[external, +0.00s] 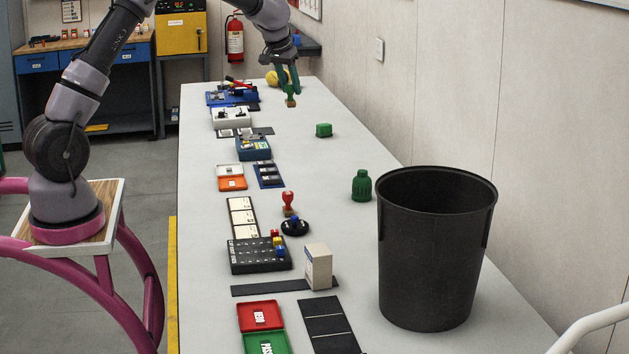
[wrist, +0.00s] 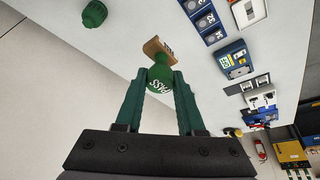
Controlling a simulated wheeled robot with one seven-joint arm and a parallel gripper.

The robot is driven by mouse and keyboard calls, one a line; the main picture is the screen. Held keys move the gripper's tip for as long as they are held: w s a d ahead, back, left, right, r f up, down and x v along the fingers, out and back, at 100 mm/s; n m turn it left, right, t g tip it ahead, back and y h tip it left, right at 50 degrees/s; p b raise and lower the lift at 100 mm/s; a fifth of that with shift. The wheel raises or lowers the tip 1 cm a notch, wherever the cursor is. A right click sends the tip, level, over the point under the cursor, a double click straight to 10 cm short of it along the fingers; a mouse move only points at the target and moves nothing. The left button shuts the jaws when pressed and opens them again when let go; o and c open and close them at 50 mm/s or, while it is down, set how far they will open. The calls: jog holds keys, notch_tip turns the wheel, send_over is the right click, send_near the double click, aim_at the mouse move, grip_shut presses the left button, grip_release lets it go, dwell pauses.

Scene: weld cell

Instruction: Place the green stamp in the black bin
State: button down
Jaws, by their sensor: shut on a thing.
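The green stamp (wrist: 160,72) has a green handle marked PASS and a wooden base. My gripper (wrist: 160,88) is shut on its handle, with one green finger on each side. In the external view the stamp (external: 290,96) hangs from my gripper (external: 288,80) at the far end of the table, and seems to be above the table top. The black bin (external: 432,255) stands upright and open at the near right of the table, well away from my gripper. The bottom of its inside is hidden by its wall.
A red stamp (external: 288,200), a white box (external: 318,266) and trays line the left side. The wall (external: 450,80) runs along the right.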

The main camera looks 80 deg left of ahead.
aim_at(290, 84)
notch_tip(290, 84, up, 4)
jog(key=shift+f, duration=0.15)
jog(key=w+d+m+h, duration=0.1)
jog(key=w+d+m, duration=0.2)
jog(key=w+d, duration=0.6)
jog(key=w+d+m+t+h, duration=0.1)
jog(key=w+d+m, duration=0.25)
jog(key=d, duration=0.85)
jog(key=w+d+m+h, duration=0.1)
jog(key=w+d+m, duration=0.1)
jog(key=w+d, duration=0.7)
jog(key=s+d+m+h, duration=0.2)
jog(key=d+m, duration=0.8)
jog(key=d, duration=3.1)
jog(key=shift+n+g+h, duration=0.25)
jog(key=shift+g+h, duration=0.25)
jog(key=shift+h, duration=0.1)
jog(key=f, duration=1.9)
jog(key=w+f, duration=0.1)
jog(key=f, duration=0.9)
jog(key=shift+a+f, duration=0.1)
jog(key=shift+f, duration=0.05)
jog(key=shift+f, duration=0.2)
jog(key=c, duration=0.5)
grip_release()
